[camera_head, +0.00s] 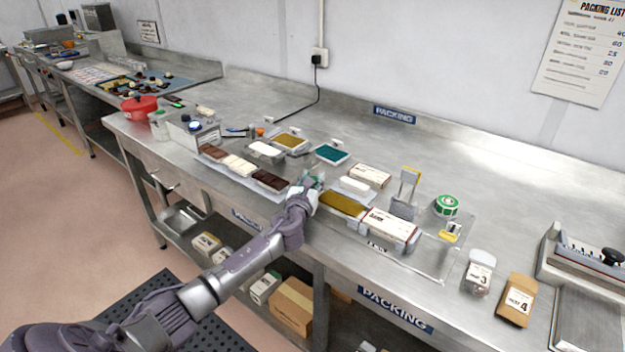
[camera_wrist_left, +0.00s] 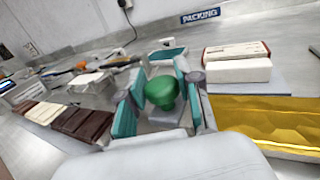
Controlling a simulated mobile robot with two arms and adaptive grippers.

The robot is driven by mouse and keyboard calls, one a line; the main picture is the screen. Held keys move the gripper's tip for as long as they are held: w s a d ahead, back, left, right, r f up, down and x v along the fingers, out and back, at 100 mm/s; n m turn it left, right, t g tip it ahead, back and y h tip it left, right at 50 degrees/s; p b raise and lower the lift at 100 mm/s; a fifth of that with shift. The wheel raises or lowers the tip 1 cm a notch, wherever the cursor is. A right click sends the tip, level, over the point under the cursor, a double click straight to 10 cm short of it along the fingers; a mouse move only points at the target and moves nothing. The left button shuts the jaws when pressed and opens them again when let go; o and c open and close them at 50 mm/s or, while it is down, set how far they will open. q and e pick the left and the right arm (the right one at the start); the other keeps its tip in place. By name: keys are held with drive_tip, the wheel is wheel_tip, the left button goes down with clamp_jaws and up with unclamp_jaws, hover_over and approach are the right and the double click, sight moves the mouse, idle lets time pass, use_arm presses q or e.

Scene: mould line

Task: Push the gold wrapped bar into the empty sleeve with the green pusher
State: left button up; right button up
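The gold wrapped bar (camera_head: 342,203) lies flat on the packing bench, right of my left gripper; it also shows at the right of the left wrist view (camera_wrist_left: 270,120). The sleeve (camera_head: 388,225), white and brown, lies in a holder just right of the bar; its opening cannot be made out. My left gripper (camera_head: 314,180) is low over the bench. In the left wrist view the green pusher knob (camera_wrist_left: 160,92) stands between its teal finger pads, with narrow gaps seeming to show on both sides. The pusher's lower part is partly hidden. My right gripper is not in view.
Dark and white chocolate bars (camera_head: 240,165) lie on a tray to the left. A white block (camera_head: 354,185) and a boxed bar (camera_head: 370,175) lie behind the gold bar. A grey stand (camera_head: 405,195) and green tape roll (camera_head: 446,206) are to the right.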

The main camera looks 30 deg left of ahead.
sight(359, 211)
use_arm(q)
clamp_jaws()
drive_tip(key=d+p, duration=0.1)
drive_tip(key=d, duration=0.4)
drive_tip(key=d+p, duration=0.1)
drive_tip(key=d, duration=0.4)
drive_tip(key=s+d+p, duration=0.1)
drive_tip(key=d, duration=0.4)
drive_tip(key=shift+p, duration=0.3)
drive_tip(key=shift+s, duration=0.1)
drive_tip(key=o, duration=0.7)
unclamp_jaws()
drive_tip(key=shift+d, duration=0.1)
drive_tip(key=shift+o, duration=0.9)
